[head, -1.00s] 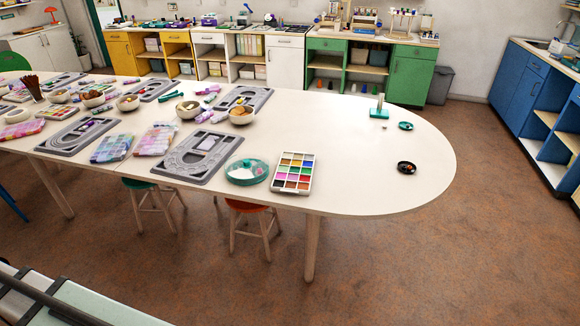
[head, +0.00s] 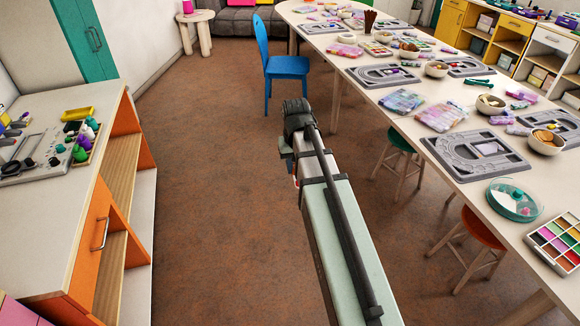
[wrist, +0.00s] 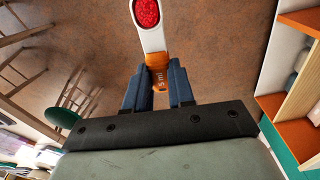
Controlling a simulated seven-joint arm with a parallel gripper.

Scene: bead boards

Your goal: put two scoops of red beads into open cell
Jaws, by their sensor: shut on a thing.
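In the wrist view my gripper (wrist: 157,88) is shut on the orange handle of a scoop (wrist: 153,40). The scoop has a white neck, and its bowl is filled with red beads (wrist: 146,12); the bowl is partly cut off by the frame's top edge. It is held out over the brown floor, apart from any table. A box of coloured cells (head: 556,244) lies on the white table at the right edge, partly cut off. I cannot tell which cell is open.
The long white table (head: 470,180) runs along the right, with a teal round tray (head: 514,200), grey bead boards and stools beneath. An orange cabinet (head: 90,240) stands left. A blue chair (head: 286,66) is ahead. The floor between is clear.

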